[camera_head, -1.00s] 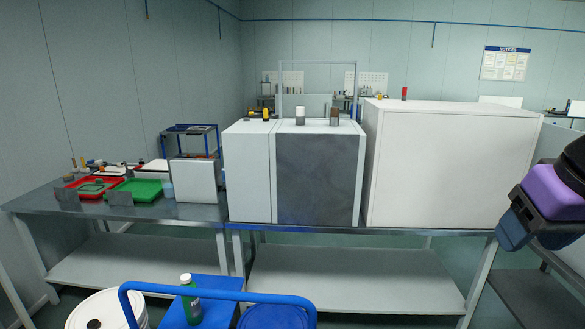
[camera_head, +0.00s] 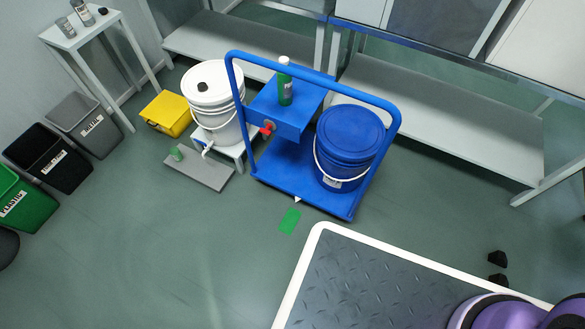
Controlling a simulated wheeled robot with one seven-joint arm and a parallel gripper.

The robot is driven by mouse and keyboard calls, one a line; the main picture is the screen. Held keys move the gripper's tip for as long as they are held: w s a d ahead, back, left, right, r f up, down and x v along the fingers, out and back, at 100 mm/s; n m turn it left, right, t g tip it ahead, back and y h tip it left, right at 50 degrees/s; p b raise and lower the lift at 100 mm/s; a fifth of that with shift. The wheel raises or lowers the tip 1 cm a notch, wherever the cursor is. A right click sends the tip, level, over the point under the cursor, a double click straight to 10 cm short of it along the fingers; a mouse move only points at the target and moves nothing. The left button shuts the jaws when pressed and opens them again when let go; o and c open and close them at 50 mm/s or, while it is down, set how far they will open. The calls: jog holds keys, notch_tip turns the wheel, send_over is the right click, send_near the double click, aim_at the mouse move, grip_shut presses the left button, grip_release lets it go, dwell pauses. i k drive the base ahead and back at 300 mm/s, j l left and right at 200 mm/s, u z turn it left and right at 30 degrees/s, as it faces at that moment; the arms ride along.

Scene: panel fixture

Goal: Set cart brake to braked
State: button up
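A white pointer (camera_head: 297,199) is at the cart's near edge, beside a green floor patch (camera_head: 290,220). My gripper is out of view; only purple arm parts show at lower right, well away from the cart.
On the cart are a green bottle (camera_head: 285,85) and a lidded blue bucket (camera_head: 348,145). Left of it are a white bucket (camera_head: 213,90) on a stand, a yellow box (camera_head: 166,114) and bins. Two black blocks (camera_head: 498,269) lie at right. Open floor is at lower left.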

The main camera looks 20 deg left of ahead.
aim_at(266, 130)
jog(key=k+l+u, duration=0.15)
jog(key=u, duration=1.2)
